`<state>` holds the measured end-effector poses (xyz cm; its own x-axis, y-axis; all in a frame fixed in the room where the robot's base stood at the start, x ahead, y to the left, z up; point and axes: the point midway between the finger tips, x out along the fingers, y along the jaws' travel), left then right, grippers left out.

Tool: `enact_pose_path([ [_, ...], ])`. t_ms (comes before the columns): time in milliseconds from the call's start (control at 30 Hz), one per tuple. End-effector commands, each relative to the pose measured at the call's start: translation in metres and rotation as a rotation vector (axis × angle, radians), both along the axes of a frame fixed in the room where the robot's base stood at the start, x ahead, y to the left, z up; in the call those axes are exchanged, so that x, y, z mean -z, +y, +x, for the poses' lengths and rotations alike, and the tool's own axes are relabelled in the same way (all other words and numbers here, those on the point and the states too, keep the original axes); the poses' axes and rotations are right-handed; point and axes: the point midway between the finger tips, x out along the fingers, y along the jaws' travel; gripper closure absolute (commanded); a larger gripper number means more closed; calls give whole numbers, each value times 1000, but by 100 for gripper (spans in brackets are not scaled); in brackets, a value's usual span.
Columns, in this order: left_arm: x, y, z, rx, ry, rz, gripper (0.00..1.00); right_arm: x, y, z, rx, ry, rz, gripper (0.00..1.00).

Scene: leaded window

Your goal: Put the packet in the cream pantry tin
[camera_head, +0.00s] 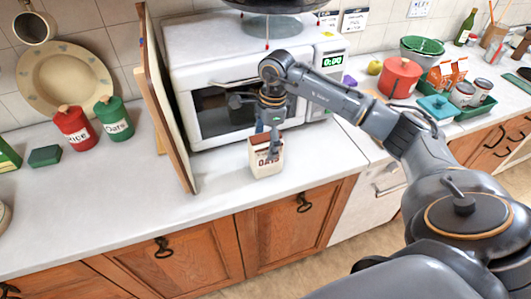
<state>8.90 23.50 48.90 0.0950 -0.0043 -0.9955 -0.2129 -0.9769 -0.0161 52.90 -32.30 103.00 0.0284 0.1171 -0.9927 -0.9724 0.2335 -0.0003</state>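A cream packet (265,168) with dark lettering that reads like OATS is upright at the counter's front, before the microwave. My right gripper (267,140) points down at its top; one finger overlaps the packet's near face and the other is at its far side. Whether the fingers press on it is not clear. A cream rounded thing (4,215) is cut off at the left edge and may be the cream pantry tin. A red tin (74,130) marked RICE and a green tin (115,121) marked Oats stand at the left. My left gripper is out of view.
A wooden board (163,100) stands upright between the tins and the microwave (215,75). A dark green box (45,156) lies near the tins. The left front of the counter (90,205) is clear. A red pot (400,76) and a green tray stand at the right.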

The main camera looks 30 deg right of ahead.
Motion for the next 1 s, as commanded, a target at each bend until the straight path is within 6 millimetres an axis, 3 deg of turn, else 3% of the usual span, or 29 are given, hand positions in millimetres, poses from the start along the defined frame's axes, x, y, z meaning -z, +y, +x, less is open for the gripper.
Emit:
enact_pose_path([
  [33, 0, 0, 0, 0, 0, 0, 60, 0, 0, 0, 0, 0, 0, 33],
  [367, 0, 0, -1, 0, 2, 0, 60, 0, 0, 0, 0, 1, 0, 100],
  [833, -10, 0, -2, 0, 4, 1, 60, -8, 0, 0, 0, 0, 1, 100],
  [1000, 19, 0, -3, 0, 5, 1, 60, -29, 0, 2, -1, -11, 1, 100],
])
